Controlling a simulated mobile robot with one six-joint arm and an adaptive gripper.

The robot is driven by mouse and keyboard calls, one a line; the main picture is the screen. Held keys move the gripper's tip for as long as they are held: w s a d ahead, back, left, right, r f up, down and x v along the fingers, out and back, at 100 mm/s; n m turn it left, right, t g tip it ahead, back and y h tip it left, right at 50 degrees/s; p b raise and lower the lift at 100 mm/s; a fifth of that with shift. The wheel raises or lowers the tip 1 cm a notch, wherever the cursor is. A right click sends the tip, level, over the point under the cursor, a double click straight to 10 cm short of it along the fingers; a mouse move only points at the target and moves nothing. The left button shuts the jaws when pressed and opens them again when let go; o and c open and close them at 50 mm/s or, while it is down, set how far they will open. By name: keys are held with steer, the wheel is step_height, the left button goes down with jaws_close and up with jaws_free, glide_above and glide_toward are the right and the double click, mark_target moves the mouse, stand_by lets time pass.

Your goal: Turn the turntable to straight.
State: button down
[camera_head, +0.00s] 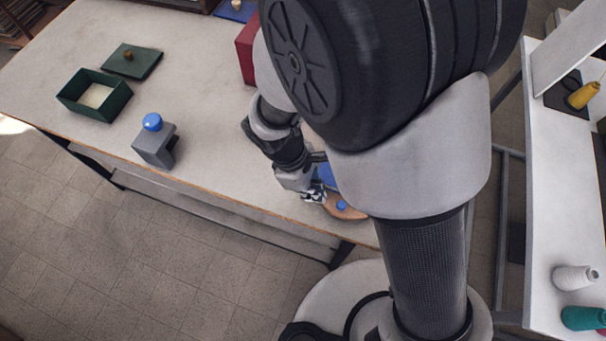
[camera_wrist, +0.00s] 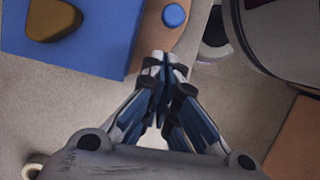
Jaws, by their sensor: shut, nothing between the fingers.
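A tan rounded piece with a blue round knob, which looks like part of the turntable (camera_head: 350,213), sits near the table's front edge, mostly hidden behind my arm. It also shows at the top of the wrist view (camera_wrist: 185,42), with the blue knob (camera_wrist: 174,15) on it. A flat blue panel (camera_wrist: 105,50) lies beside and partly over it, bearing a brown rounded block (camera_wrist: 53,18). My gripper (camera_wrist: 165,65) is shut and empty, its fingertips at the near edge of the tan piece; I cannot tell whether they touch. The turntable's full outline and angle are hidden.
A grey block with a blue ball (camera_head: 153,145), an open green box (camera_head: 94,95) and its lid (camera_head: 132,61) stand on the left of the table (camera_head: 200,110). A red box (camera_head: 246,52) is behind my arm. A white table (camera_head: 565,220) stands at the right.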

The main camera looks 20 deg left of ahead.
steer(key=shift+d+f, duration=0.1)
steer(key=shift+d, duration=1.05)
